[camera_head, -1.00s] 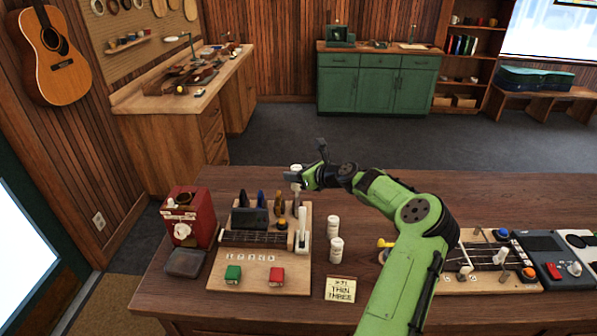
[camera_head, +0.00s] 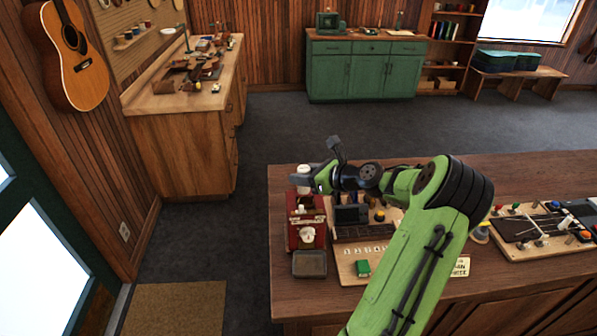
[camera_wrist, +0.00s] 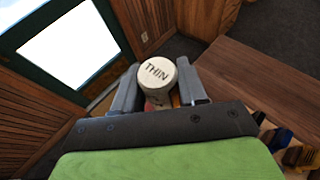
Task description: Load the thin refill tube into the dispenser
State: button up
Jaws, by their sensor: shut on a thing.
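My gripper (camera_head: 303,181) is shut on a white tube (camera_head: 304,170) above the far end of the red dispenser (camera_head: 306,222). In the wrist view the tube's round cap (camera_wrist: 158,73) reads "THIN" and sits between the two fingers (camera_wrist: 158,95). A little red shows below the cap in that view. The dispenser stands on the table's left side with a white knob on its front. I cannot tell whether the tube touches the dispenser; its lower end is hidden.
A dark tray (camera_head: 309,264) lies in front of the dispenser. A wooden board (camera_head: 345,271) with a green block (camera_head: 362,268) stands to its right, partly behind my arm. A card (camera_head: 461,267) lies near the front. Another board (camera_head: 548,247) holds tools at right. The table's left edge is close.

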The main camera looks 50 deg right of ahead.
aim_at(306, 189)
jog(key=shift+s+d+f+b, duration=0.2)
jog(key=shift+d+f+b, duration=0.05)
jog(key=shift+f+b, duration=0.2)
notch_tip(306, 189, down, 5)
jog(key=b, duration=0.5)
jog(key=shift+b, duration=0.3)
jog(key=shift+d+f+b, duration=0.1)
jog(key=shift+f+b, duration=0.05)
jog(key=shift+b, duration=0.15)
jog(key=shift+r+p, duration=0.25)
jog(key=shift+p, duration=1)
jog(key=shift+f, duration=0.35)
jog(key=shift+r, duration=0.15)
jog(key=shift+r+p, duration=0.45)
jog(key=shift+p, duration=0.25)
